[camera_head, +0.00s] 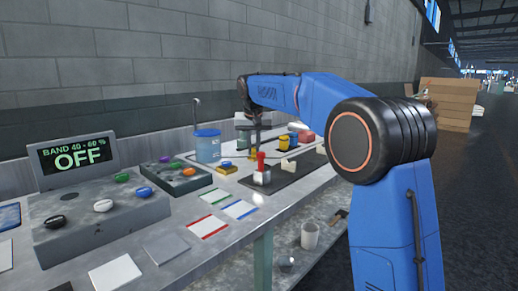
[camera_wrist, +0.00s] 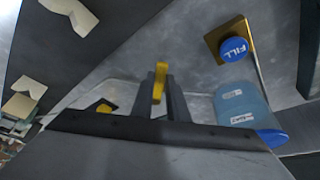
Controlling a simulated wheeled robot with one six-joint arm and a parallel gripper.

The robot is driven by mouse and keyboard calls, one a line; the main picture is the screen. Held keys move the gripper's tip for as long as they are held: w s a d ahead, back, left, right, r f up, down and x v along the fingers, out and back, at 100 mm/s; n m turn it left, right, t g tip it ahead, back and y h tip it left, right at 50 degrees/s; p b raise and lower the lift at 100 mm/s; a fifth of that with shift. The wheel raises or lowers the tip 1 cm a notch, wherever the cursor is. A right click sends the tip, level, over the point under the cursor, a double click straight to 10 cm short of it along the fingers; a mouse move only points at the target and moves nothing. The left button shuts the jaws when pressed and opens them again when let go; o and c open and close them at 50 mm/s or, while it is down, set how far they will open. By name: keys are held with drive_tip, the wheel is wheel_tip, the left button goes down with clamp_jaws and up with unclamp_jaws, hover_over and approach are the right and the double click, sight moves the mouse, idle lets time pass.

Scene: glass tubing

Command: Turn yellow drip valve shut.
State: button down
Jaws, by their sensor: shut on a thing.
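The yellow drip valve shows in the wrist view as a narrow yellow handle (camera_wrist: 160,82) between my two dark fingers. My gripper (camera_wrist: 161,92) is shut on this handle. The fingers hide its lower part, so I cannot tell how far it is turned. In the head view my gripper (camera_head: 256,148) points down over the bench, behind the red-handled piece. The valve cannot be made out clearly there. A translucent blue container (camera_wrist: 242,104) stands to the right of my fingers in the wrist view; it also shows in the head view (camera_head: 207,149).
A blue FILL button (camera_wrist: 235,50) sits on a yellowish base near the container. A red-handled piece (camera_head: 261,161) and pale notched blocks (camera_head: 288,166) stand on a dark mat. A control box (camera_head: 98,215) with several knobs and a screen (camera_head: 75,156) reading OFF are at left.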

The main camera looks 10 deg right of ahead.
drive_tip(key=a+m+h, duration=0.1)
drive_tip(key=m, duration=0.1)
drive_tip(key=w+a+m, duration=0.1)
drive_tip(key=a+m, duration=0.1)
drive_tip(key=shift+w+m+g+h, duration=0.1)
drive_tip(key=shift+m+g+h, duration=0.2)
drive_tip(key=shift+g+h, duration=0.1)
drive_tip(key=shift+w+a+m+g+h, duration=0.3)
drive_tip(key=shift+w+a+m, duration=0.15)
drive_tip(key=shift+m, duration=0.6)
drive_tip(key=shift+w+a+m+g+h, duration=0.25)
drive_tip(key=shift+w+a+m, duration=0.2)
drive_tip(key=shift+m, duration=0.6)
drive_tip(key=c, duration=1.7)
unclamp_jaws()
